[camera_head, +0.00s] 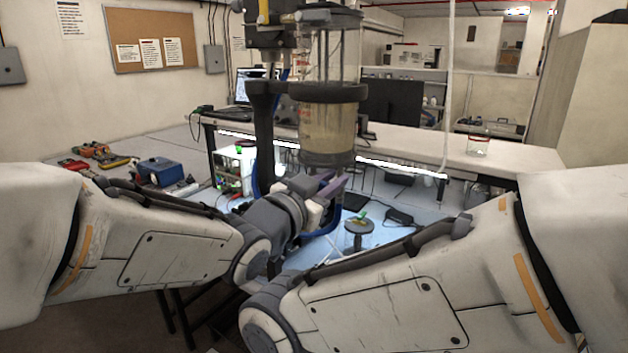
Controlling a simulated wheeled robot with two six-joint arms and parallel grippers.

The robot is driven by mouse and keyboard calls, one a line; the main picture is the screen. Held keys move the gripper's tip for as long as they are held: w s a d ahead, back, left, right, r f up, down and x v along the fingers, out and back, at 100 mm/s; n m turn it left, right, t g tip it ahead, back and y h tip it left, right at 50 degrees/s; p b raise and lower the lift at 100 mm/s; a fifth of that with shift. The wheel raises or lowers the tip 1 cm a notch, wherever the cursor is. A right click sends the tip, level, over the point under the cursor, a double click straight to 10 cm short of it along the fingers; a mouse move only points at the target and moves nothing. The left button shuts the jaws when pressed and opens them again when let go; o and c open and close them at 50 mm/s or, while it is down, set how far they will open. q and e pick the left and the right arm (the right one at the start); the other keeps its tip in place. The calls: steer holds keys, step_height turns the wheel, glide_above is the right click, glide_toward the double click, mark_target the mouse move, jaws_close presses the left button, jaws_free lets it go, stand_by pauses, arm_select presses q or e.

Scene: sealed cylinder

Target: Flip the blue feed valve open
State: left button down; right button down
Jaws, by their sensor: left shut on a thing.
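A clear sealed cylinder (327,125) with cloudy tan liquid in its lower part stands upright in a dark clamp ring on a dark post. My left gripper (326,190) is just below the cylinder's dark base, beside the blue hose (324,227). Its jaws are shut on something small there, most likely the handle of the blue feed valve. The gripper hides the valve, so I cannot tell its handle's angle. My right arm crosses the lower right, and its gripper is not in view.
A white bench (420,152) runs behind the cylinder. A blue box (158,172) and several tools lie on the left table. A small round dark stand (359,228) is right of my left gripper. A glass jar (477,147) stands on the bench at right.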

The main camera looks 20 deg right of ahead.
arm_select(q)
steer(key=shift+w+a+n, duration=0.15)
steer(key=shift+w+n, duration=0.05)
steer(key=shift+n, duration=0.4)
steer(key=shift+w+a+r+n+b, duration=0.1)
steer(key=shift+n+b, duration=0.05)
steer(key=shift+n, duration=0.3)
steer(key=shift+w+a+n+b, duration=0.1)
steer(key=shift+n+b, duration=0.05)
steer(key=shift+n, duration=0.3)
steer(key=c, duration=0.8)
jaws_free()
steer(key=b+v, duration=0.3)
steer(key=v, duration=0.7)
steer(key=shift+s+a, duration=0.15)
steer(key=shift+s, duration=0.05)
